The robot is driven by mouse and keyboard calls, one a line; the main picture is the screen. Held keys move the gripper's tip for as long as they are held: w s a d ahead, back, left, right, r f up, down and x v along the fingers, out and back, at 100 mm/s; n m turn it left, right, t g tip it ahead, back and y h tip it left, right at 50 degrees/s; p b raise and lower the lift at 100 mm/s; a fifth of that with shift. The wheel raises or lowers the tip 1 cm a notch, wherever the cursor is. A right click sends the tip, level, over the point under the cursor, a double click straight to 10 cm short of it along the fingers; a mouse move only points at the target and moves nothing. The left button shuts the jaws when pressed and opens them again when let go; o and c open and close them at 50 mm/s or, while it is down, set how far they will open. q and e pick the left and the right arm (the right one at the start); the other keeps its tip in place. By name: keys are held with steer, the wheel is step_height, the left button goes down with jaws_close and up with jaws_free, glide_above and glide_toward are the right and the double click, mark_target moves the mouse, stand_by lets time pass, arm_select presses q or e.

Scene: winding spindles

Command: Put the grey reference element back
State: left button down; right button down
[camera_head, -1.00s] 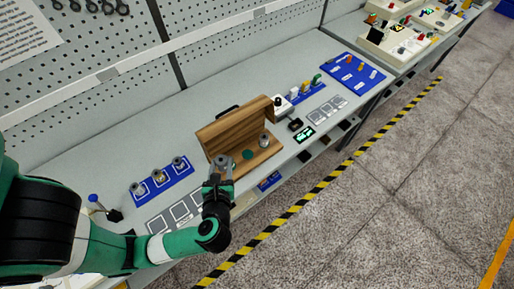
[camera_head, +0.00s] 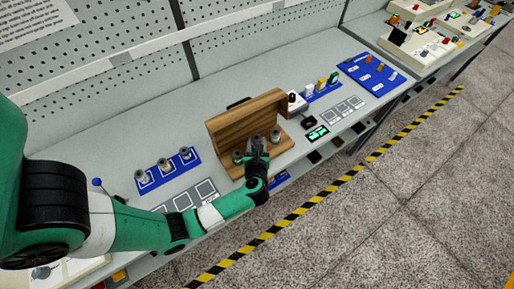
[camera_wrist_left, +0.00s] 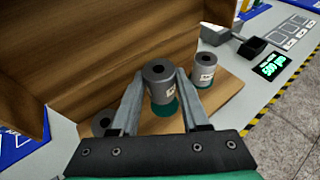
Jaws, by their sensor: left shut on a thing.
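The grey reference element (camera_wrist_left: 158,80), a grey cylinder with a dark hole in its top and a small white label, is between the fingers of my left gripper (camera_wrist_left: 156,92). It is upright over a green round spot (camera_wrist_left: 168,110) on the wooden stand (camera_wrist_left: 222,94); I cannot tell whether it touches down. In the head view my left gripper (camera_head: 258,147) is over the middle of the stand (camera_head: 240,130). Another grey cylinder (camera_wrist_left: 204,68) stands on the base to the right. A third (camera_wrist_left: 104,124) is partly hidden behind the left finger.
The stand's tall wooden back panel (camera_wrist_left: 90,45) rises close behind the gripper. A blue tray (camera_head: 165,169) with several grey spindles lies to the left. A small green-lit display (camera_head: 317,133) and a dark block (camera_head: 309,121) are right of the stand.

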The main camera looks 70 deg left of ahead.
arm_select(q)
step_height(320, 180, down, 4)
steer(key=shift+w+r+b, duration=0.1)
steer(key=shift+r+b, duration=0.15)
steer(key=shift+b, duration=0.3)
steer(key=shift+r, duration=0.1)
steer(key=shift+f, duration=0.25)
steer(key=shift+c, duration=2)
jaws_free()
steer(key=shift+r, duration=0.1)
